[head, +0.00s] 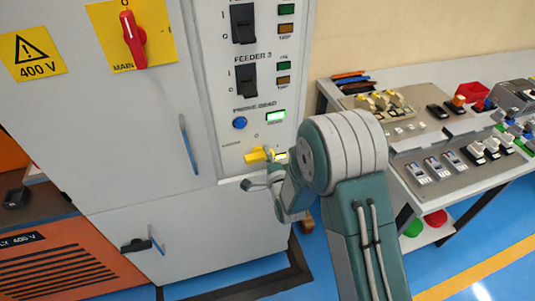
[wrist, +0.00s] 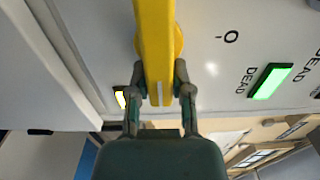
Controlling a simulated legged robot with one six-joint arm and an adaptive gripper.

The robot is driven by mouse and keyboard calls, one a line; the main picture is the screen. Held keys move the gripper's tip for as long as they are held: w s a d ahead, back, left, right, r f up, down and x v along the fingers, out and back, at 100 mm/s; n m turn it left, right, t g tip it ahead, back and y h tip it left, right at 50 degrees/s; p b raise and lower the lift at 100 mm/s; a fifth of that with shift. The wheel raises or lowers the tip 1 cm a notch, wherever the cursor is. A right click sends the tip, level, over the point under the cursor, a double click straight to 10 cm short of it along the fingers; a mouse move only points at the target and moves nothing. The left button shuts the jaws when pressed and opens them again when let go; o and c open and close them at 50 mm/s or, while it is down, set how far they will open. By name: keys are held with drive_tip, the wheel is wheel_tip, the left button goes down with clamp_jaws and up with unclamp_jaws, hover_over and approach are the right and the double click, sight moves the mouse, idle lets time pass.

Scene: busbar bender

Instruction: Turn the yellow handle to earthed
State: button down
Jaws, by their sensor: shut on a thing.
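The yellow handle (head: 256,155) is low on the grey cabinet's right-hand panel, below a blue button and a lit green lamp (head: 276,116). In the head view it lies roughly sideways, with its visible end to the left. In the wrist view the handle (wrist: 155,40) runs from the top edge down between my fingers, with its round hub behind it. My gripper (wrist: 160,92) is shut on the handle's end, one finger on each side. The green lamp (wrist: 270,80) is marked DEAD. My wrist hides part of the handle's surroundings in the head view.
A lit pale yellow lamp (wrist: 121,97) sits beside my left-hand finger. A red switch (head: 132,40) on a yellow plate and a blue door handle (head: 188,145) are to the left. A workbench (head: 440,170) with switches and small parts stands at the right.

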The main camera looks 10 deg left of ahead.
drive_tip(key=shift+s+a+f, duration=0.1)
drive_tip(key=shift+s+f, duration=0.2)
drive_tip(key=shift+f, duration=0.1)
drive_tip(key=c, duration=0.5)
unclamp_jaws()
drive_tip(key=shift+a+r, duration=0.1)
drive_tip(key=shift+w+r, duration=0.1)
drive_tip(key=v, duration=1.2)
